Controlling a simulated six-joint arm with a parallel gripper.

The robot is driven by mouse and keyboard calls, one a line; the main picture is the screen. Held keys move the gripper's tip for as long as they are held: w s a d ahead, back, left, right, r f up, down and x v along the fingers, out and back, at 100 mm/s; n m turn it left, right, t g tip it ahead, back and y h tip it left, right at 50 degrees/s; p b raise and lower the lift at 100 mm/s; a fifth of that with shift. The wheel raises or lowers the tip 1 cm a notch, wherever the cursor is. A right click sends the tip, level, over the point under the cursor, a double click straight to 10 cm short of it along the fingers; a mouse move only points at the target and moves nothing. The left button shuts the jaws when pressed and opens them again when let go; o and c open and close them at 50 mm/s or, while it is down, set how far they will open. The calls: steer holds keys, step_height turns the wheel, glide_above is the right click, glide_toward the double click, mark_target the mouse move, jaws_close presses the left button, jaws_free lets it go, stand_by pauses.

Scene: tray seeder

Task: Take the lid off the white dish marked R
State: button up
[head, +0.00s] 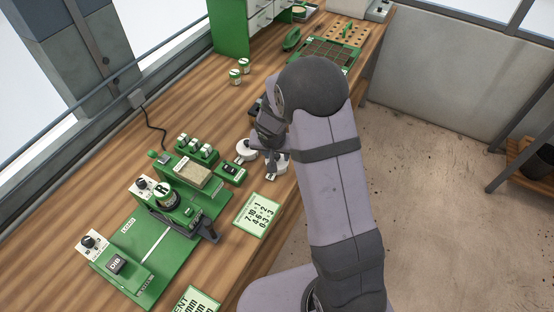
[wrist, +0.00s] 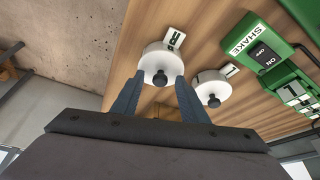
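Two round white lidded dishes with black knobs stand side by side on the bench. In the wrist view, one dish (wrist: 160,62) lies straight ahead of my gripper (wrist: 159,79), and the other dish (wrist: 213,87) is to its right. My gripper is open, its two fingers apart on either side of the first dish's knob in the picture. I cannot tell whether they touch it.
A green SHAKE switch box (wrist: 258,47) stands near the dishes. Green seeder equipment (head: 165,240) fills the bench at lower left, with a number card (head: 256,214) near the front edge.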

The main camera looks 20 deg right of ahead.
mark_target(277, 157)
jaws_close()
steer(key=shift+r, duration=0.15)
step_height(277, 157, up, 10)
steer(key=w+a+f+n+y+b, duration=0.2)
steer(key=w+a+n+b, duration=0.3)
steer(key=w+a, duration=1.1)
steer(key=n+y, duration=0.1)
steer(key=n, duration=0.2)
steer(key=shift+f, duration=0.3)
